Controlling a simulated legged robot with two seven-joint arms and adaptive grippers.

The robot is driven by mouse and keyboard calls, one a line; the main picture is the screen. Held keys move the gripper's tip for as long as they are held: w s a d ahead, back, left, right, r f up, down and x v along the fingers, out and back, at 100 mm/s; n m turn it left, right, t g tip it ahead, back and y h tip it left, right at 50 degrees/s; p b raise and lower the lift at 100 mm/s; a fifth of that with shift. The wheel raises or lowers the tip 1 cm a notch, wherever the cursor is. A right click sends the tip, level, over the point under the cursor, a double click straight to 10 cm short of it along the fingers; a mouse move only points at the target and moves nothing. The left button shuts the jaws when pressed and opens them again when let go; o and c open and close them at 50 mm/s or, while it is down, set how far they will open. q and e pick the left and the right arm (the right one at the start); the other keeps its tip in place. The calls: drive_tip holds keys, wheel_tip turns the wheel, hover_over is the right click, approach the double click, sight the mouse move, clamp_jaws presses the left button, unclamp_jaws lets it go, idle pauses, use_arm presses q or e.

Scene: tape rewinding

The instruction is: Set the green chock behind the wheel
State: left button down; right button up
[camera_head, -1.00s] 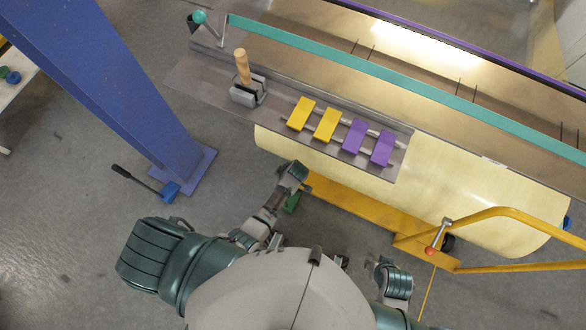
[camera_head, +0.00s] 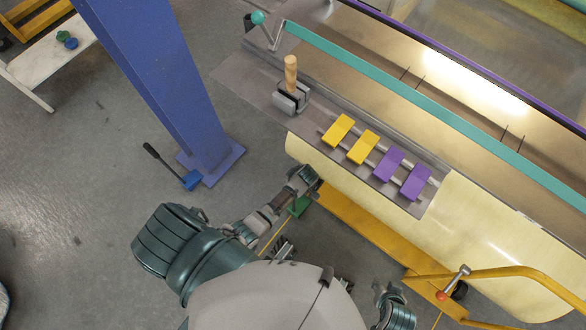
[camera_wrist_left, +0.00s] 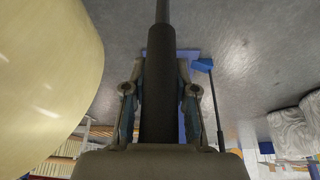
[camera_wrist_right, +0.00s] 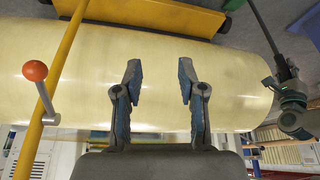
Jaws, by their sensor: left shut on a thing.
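The green chock (camera_head: 299,206) is low near the floor, beside the left end of the yellow cart base (camera_head: 350,220) under the cream roll (camera_head: 420,220). My left gripper (camera_head: 306,180) is just above it. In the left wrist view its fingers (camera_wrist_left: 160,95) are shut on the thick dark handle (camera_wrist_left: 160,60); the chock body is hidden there. In the right wrist view a bit of green chock (camera_wrist_right: 232,4) shows at the top edge. A dark wheel (camera_head: 459,290) shows at the cart's right end. My right gripper (camera_wrist_right: 160,75) is open and empty in front of the roll.
A blue chock (camera_head: 191,180) with a dark handle lies by the blue column (camera_head: 165,90). A yellow rail (camera_head: 520,272) and an orange-knobbed lever (camera_head: 442,295) stand at the right. The machine's shelf (camera_head: 250,90) overhangs the roll.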

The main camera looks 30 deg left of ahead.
use_arm(q)
drive_tip(key=shift+w+f, duration=0.1)
use_arm(e)
drive_tip(key=shift+w+t, duration=0.3)
drive_tip(key=shift+w, duration=0.05)
use_arm(q)
drive_tip(key=c, duration=0.9)
unclamp_jaws()
drive_tip(key=shift+f, duration=0.1)
